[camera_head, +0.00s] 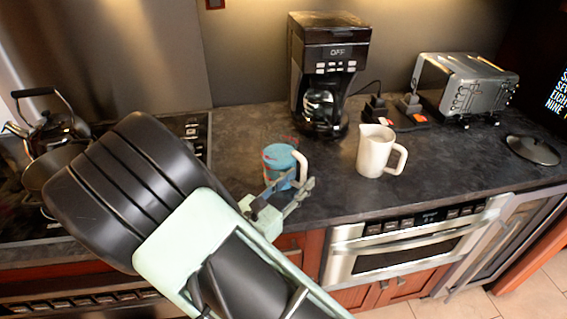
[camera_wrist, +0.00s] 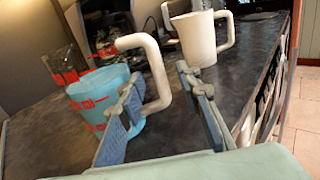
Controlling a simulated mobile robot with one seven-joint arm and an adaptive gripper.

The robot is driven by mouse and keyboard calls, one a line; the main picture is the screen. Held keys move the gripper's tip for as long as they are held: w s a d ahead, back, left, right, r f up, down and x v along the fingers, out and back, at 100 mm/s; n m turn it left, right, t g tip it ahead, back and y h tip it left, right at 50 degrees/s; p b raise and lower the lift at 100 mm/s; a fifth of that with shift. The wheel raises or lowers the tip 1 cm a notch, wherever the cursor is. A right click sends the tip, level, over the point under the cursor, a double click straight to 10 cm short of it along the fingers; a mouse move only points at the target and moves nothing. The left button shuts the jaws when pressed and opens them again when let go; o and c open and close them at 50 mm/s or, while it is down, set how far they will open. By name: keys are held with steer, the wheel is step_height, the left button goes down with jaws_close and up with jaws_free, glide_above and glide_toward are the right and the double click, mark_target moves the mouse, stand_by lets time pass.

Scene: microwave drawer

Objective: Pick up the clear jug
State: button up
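The clear jug (camera_head: 279,166) stands upright on the dark counter, with red markings, a blue lower part and a pale handle. It also shows in the wrist view (camera_wrist: 97,100), where its clear upper part is hard to make out. My gripper (camera_head: 287,190) is open at the jug's near side, by the handle. In the wrist view my gripper (camera_wrist: 157,82) has its two fingers apart, and the handle shows between them. The left finger overlaps the jug's body in the picture. I cannot tell whether either finger touches the jug.
A white pitcher (camera_head: 376,151) stands to the right of the jug. A coffee maker (camera_head: 325,75) and a toaster (camera_head: 470,85) stand farther back. A kettle (camera_head: 48,128) is at left on the stove. A dark lid (camera_head: 533,150) lies at right. A microwave drawer (camera_head: 400,245) is below the counter.

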mark_target(302, 176)
steer(key=shift+x, duration=1.55)
steer(key=shift+c, duration=0.4)
jaws_close()
steer(key=shift+r, duration=0.15)
